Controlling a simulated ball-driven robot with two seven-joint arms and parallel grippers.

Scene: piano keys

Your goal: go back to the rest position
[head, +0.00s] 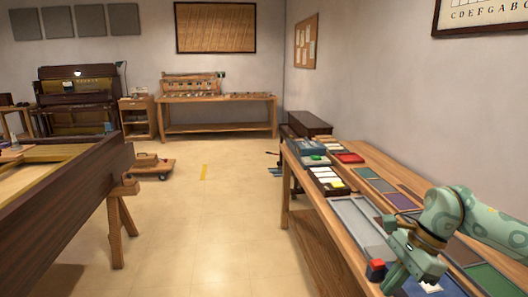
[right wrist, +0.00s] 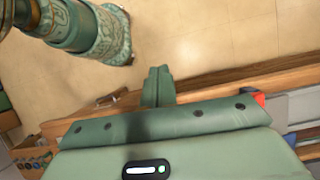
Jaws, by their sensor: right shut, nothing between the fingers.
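My right gripper (head: 392,284) is at the lower right of the head view, over the near left edge of the long wooden bench (head: 300,172). It is green and points down and to the left. In the right wrist view its two fingers (right wrist: 158,84) are together with nothing between them. Its tips stand out against the bench edge and the pale floor. My left gripper does not show in either view.
Trays (head: 362,228) and coloured panels cover the bench top. A dark wooden case (head: 75,205) on trestles stands at left. The tiled floor (head: 215,230) between is clear.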

